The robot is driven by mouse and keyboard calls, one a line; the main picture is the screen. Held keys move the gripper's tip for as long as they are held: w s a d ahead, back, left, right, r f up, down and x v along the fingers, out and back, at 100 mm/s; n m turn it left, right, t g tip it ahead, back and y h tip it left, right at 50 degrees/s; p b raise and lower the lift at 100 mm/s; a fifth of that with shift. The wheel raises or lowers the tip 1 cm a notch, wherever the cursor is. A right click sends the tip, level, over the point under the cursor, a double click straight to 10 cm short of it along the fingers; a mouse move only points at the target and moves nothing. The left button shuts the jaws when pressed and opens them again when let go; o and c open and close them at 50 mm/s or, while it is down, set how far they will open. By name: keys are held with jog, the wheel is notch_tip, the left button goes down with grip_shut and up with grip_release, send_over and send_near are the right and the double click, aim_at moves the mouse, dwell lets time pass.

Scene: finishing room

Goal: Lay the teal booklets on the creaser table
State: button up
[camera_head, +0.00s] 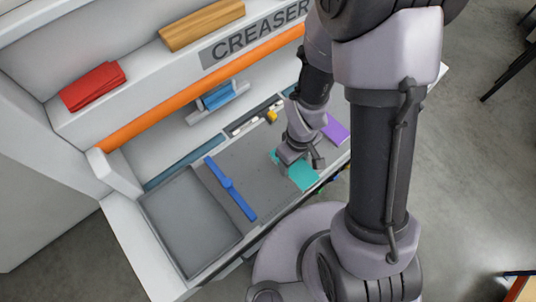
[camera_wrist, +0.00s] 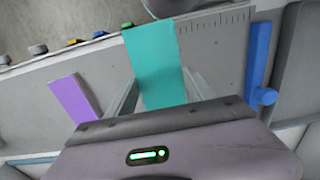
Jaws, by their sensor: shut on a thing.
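A teal booklet (camera_head: 302,176) is at my gripper (camera_head: 300,160) over the right part of the creaser table (camera_head: 235,165). In the wrist view the teal booklet (camera_wrist: 153,58) extends outward between the two fingers of my gripper (camera_wrist: 160,92), which is shut on it. I cannot tell whether the booklet touches the table or is just above it. Only this one teal booklet is visible. Part of it is hidden by the gripper.
A purple booklet (camera_head: 336,130) lies beside it; it also shows in the wrist view (camera_wrist: 75,98). A blue bar with a knob (camera_head: 229,187) crosses the table to the left. A grey tray (camera_head: 190,220) is further left. Red (camera_head: 92,86) and wooden (camera_head: 201,25) blocks sit on the shelf.

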send_over(267, 158)
jog(key=shift+s+d+f, duration=0.1)
jog(key=shift+f, duration=0.6)
jog(key=f+b, duration=0.1)
jog(key=f, duration=0.2)
jog(key=shift+w, duration=0.2)
jog(key=o, duration=1.5)
jog(key=shift+c, duration=0.2)
